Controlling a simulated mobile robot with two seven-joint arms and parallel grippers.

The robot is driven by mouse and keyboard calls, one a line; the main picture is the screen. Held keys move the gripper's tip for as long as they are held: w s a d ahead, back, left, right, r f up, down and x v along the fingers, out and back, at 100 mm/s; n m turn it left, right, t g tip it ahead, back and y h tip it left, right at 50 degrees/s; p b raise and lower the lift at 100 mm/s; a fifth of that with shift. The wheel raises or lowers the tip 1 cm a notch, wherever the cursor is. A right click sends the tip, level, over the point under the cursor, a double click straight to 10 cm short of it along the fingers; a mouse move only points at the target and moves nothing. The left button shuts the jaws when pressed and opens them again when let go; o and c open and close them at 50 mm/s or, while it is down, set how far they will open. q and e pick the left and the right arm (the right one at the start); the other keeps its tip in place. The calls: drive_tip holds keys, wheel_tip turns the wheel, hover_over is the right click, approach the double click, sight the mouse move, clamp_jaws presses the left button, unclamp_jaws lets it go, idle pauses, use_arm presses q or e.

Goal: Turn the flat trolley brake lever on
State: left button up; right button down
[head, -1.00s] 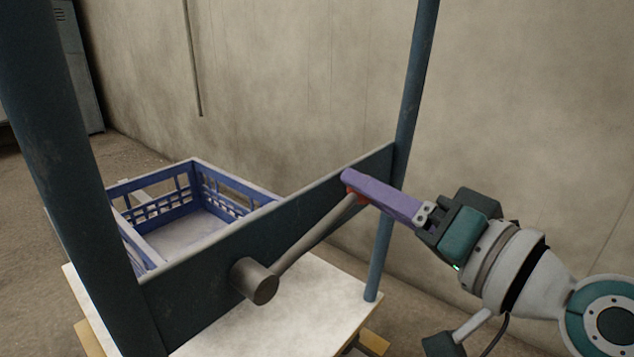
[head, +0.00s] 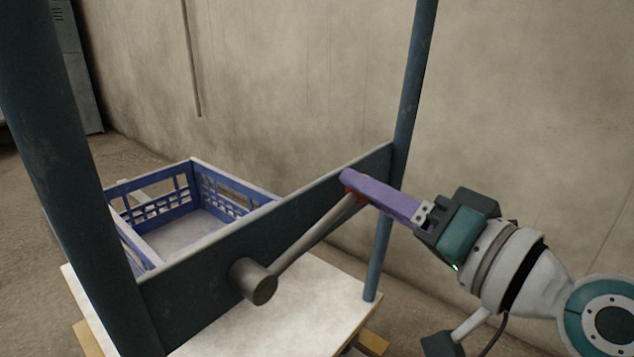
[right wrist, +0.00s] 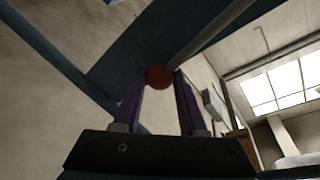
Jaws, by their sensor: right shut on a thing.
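The brake lever is a grey rod (head: 312,238) on a dark round hub (head: 254,281), mounted on the trolley's dark blue-green panel (head: 210,268). The rod slants up and right from the hub to a red knob (head: 357,189). My right gripper (head: 352,181), with purple fingers, is shut on the red knob; the near finger hides part of it in the head view. In the right wrist view the knob (right wrist: 160,77) sits between the two fingertips, with the rod (right wrist: 205,32) running up and right. My left gripper is not in view.
A blue crate (head: 152,212) stands behind the panel. Upright posts (head: 408,90) rise at both ends of the panel. A white trolley deck (head: 240,325) lies below the lever. A plain wall (head: 290,90) stands behind.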

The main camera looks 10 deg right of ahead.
drive_tip(key=shift+r, duration=0.15)
drive_tip(key=s+a+r+n+y+p, duration=0.4)
drive_tip(key=s+a+r+n+p, duration=0.5)
drive_tip(key=n+p, duration=0.6)
drive_tip(key=shift+a+r+n+y, duration=0.3)
drive_tip(key=shift+a+r+n, duration=1.05)
drive_tip(key=shift+n, duration=0.35)
drive_tip(key=shift+s, duration=0.1)
drive_tip(key=shift+c, duration=2.3)
unclamp_jaws()
